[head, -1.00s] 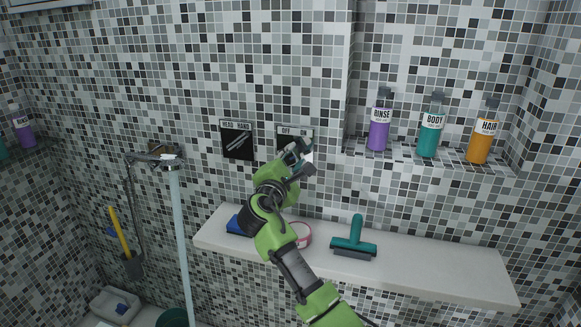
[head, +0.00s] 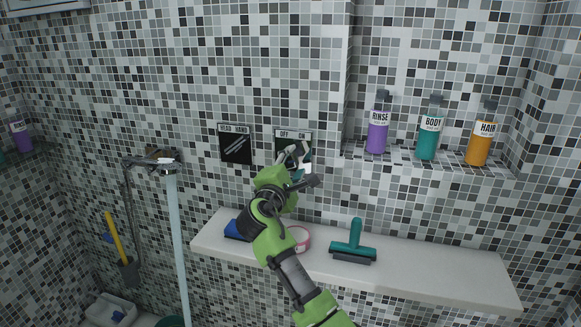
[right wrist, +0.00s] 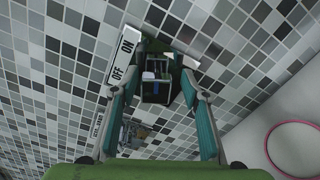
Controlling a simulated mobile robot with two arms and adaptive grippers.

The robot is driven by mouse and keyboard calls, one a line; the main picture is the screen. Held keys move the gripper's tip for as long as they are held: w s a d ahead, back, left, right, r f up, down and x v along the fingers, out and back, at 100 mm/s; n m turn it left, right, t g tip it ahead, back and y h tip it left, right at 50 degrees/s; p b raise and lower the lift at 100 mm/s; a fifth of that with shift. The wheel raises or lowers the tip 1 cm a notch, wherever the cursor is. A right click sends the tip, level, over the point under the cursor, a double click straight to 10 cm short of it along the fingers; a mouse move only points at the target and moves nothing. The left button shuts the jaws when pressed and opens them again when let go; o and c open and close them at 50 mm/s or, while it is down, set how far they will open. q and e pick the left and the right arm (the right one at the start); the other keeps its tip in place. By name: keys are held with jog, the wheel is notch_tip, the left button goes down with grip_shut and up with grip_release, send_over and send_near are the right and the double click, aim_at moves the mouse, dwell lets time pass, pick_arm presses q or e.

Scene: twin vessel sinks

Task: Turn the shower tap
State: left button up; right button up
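The shower tap's black control plate (head: 281,146), with an OFF/ON label above it, is on the tiled wall. My right gripper (head: 297,158) is in front of it and hides its lower right part. In the right wrist view the OFF/ON label (right wrist: 124,56) is beside the left finger. The two teal fingers of my right gripper (right wrist: 160,75) stand apart, with a dark, shiny surface showing between them. I cannot tell whether they touch a handle. A pale column of water (head: 176,240) falls from the spout (head: 158,162) at left. My left gripper is not in view.
A second black plate (head: 236,146) is left of the tap plate. Below, a white ledge (head: 430,275) holds a blue item (head: 233,230), a pink ring (head: 303,238) and a teal squeegee (head: 353,243). Purple, teal and orange bottles stand on a shelf (head: 400,153) at right.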

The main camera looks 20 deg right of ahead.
jog(key=shift+a+r, duration=0.1)
jog(key=v, duration=1.4)
